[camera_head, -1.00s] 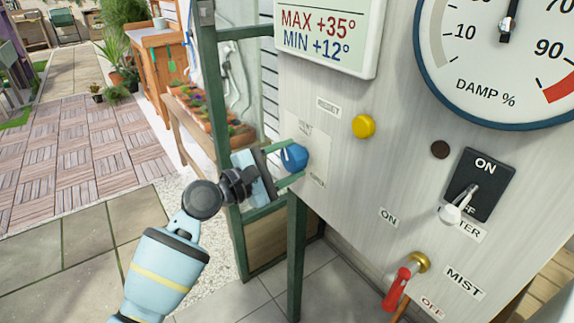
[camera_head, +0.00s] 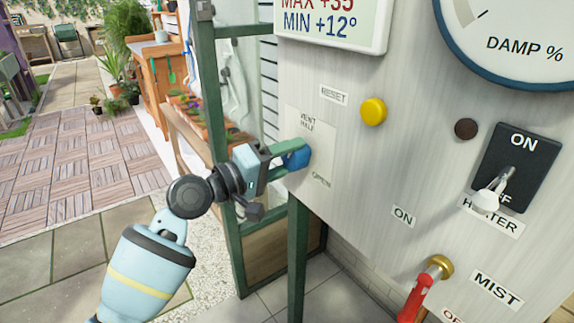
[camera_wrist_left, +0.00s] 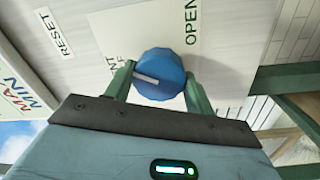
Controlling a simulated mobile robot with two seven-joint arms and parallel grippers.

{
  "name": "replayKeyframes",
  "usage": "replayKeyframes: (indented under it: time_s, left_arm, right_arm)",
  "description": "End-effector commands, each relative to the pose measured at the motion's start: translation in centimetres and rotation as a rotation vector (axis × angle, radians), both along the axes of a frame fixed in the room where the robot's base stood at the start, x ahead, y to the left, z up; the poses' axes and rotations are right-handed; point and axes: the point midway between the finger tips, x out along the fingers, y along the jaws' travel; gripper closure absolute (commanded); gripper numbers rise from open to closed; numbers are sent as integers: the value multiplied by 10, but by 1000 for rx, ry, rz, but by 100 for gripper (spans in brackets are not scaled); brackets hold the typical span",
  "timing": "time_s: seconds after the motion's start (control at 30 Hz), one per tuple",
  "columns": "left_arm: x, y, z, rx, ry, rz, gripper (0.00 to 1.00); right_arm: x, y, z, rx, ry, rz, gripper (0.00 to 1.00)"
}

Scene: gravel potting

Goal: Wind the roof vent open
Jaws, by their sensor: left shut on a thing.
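The blue vent knob (camera_head: 297,157) sits on the pale control panel, between a label reading "VENT HALF" above and "OPEN" below right. My left gripper (camera_head: 290,158) reaches it from the left, its green fingers shut on the knob's sides. In the left wrist view the knob (camera_wrist_left: 160,75) lies between the two fingers (camera_wrist_left: 158,88), and its white pointer line shows on its face. The "OPEN" label (camera_wrist_left: 191,22) stands up and right of the knob there. The roof vent itself is not in view. My right gripper is not in view.
The panel also carries a yellow reset button (camera_head: 373,111), a black heater switch (camera_head: 507,165), a red-handled mist tap (camera_head: 421,290) and a damp dial (camera_head: 525,40). A green post (camera_head: 297,260) stands below the knob. Paving lies open at the left.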

Motion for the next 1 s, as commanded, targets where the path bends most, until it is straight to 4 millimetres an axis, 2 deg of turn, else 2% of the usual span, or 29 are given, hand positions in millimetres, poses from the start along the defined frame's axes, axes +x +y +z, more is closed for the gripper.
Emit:
replayKeyframes:
  time_s: [0.3, 1.0]
  left_arm:
    - [1, 1, -3, 179, -242, -1, 69]
    - [1, 1, -1, 532, -728, -1, 69]
  right_arm:
    - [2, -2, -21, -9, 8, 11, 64]
    - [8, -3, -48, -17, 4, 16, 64]
